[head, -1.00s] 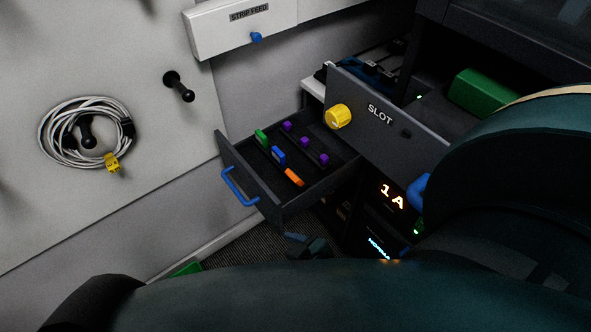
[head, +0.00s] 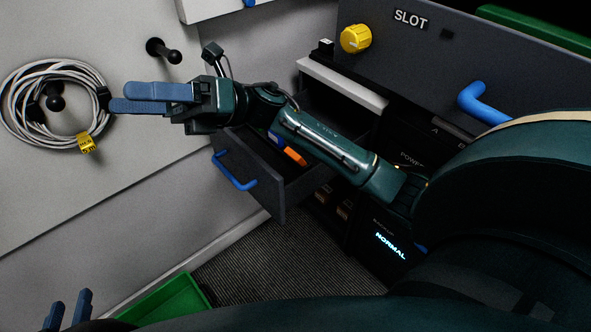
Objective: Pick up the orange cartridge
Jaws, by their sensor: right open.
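The orange cartridge (head: 295,156) lies in the open drawer (head: 265,197), next to a blue cartridge (head: 273,138). My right arm crosses over the drawer and hides much of its inside, including the places of the green and purple pieces. My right gripper (head: 150,99) is open and empty, up and to the left of the drawer, in front of the wall panel near the cable coil. My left gripper (head: 68,312) is at the bottom left corner, its two blue fingers apart with nothing between them, far from the cartridge.
A coiled grey cable (head: 50,104) with a yellow tag hangs on a peg at the left. The drawer has a blue handle (head: 233,170). A panel marked SLOT with a yellow knob (head: 355,39) stands above right. A green bin (head: 168,300) sits low in front.

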